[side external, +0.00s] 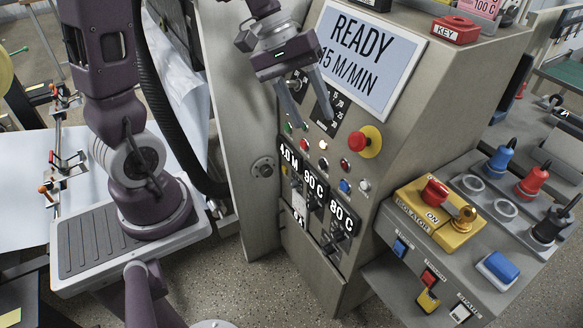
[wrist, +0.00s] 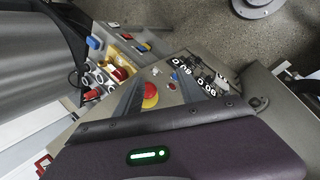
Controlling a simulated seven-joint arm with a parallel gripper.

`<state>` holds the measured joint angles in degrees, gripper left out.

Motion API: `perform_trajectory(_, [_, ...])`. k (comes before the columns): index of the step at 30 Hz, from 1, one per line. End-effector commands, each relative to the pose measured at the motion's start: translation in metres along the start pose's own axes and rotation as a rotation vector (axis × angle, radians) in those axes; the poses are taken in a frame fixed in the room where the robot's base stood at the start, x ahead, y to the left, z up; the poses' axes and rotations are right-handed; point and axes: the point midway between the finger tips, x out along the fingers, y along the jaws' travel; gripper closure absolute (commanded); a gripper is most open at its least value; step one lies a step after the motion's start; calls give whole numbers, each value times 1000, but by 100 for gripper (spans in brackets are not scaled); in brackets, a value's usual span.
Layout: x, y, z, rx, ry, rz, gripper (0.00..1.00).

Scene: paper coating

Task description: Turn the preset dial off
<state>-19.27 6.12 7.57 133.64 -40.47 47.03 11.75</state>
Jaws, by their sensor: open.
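The preset dial's likely place is a black plate with a white number scale (side external: 334,101) on the grey panel, below the READY 15 M/MIN display. My gripper covers part of this plate, and I cannot make out the knob or where it points. My gripper (side external: 312,122) is open and empty in front of the plate, its two fingers pointing down. I cannot tell whether the fingertips touch the panel. In the wrist view my gripper's fingers (wrist: 160,75) stand apart, with the red mushroom button (wrist: 150,95) seen between them.
The red mushroom button on its yellow base (side external: 367,141) protrudes right of the fingers. Several small coloured buttons and the 4.0 M, 90 C and 80 C labels (side external: 314,183) sit below. The READY display (side external: 375,58) is close above. A yellow isolator box (side external: 436,215) stands at right.

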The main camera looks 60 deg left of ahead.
Motion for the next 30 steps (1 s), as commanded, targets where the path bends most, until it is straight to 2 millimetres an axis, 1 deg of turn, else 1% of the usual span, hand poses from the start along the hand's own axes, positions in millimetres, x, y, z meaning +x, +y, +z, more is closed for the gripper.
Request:
perform_trajectory(1, [-11, 6, 23, 101, 21, -18, 54])
perform_trajectory(3, [-22, 7, 48, 218, 46, -52, 54])
perform_trajectory(6, [-35, 3, 76, 354, 87, -94, 54])
perform_trajectory(9, [-44, -4, 98, 469, 130, -133, 54])
perform_trajectory(15, [-59, -21, 124, 644, 218, -197, 54])
perform_trajectory(20, [-66, -37, 138, 772, 267, -254, 54])
perform_trajectory(26, [-50, -26, 123, 676, 122, -223, 54])
perform_trajectory(30, [-38, -17, 107, 584, 32, -179, 54])
